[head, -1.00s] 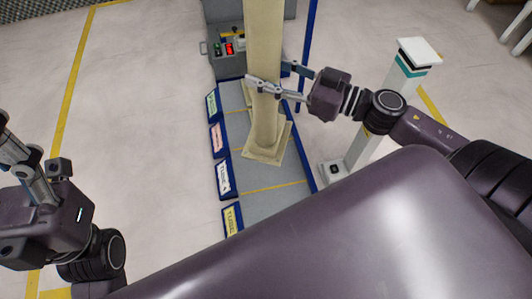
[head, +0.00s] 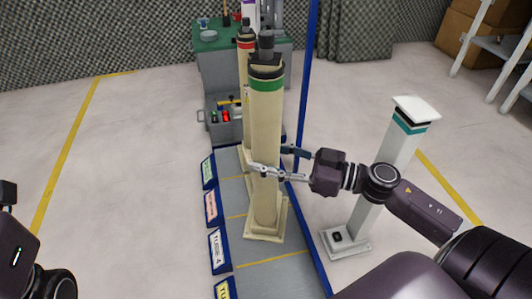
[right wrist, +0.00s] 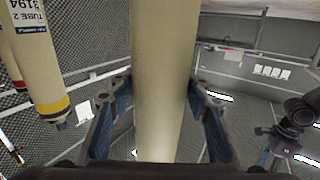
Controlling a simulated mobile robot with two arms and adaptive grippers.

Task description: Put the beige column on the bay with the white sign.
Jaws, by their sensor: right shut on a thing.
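The beige column (head: 265,125), with a green band and dark cap, stands upright on a square foot. My right gripper (head: 265,170) is shut on its lower half. In the right wrist view the column (right wrist: 163,80) fills the space between the fingers. The foot appears over the platform beside the white sign (head: 219,250), reading TUBE 4; I cannot tell whether it touches the floor of that bay (head: 245,248). My left arm shows only partly at the left edge, with its fingers out of view.
A second beige column (head: 243,85) with a red band stands close behind. Green (head: 208,172), pink (head: 211,208) and yellow (head: 224,290) signs line the platform's left side. Floor at left is clear.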

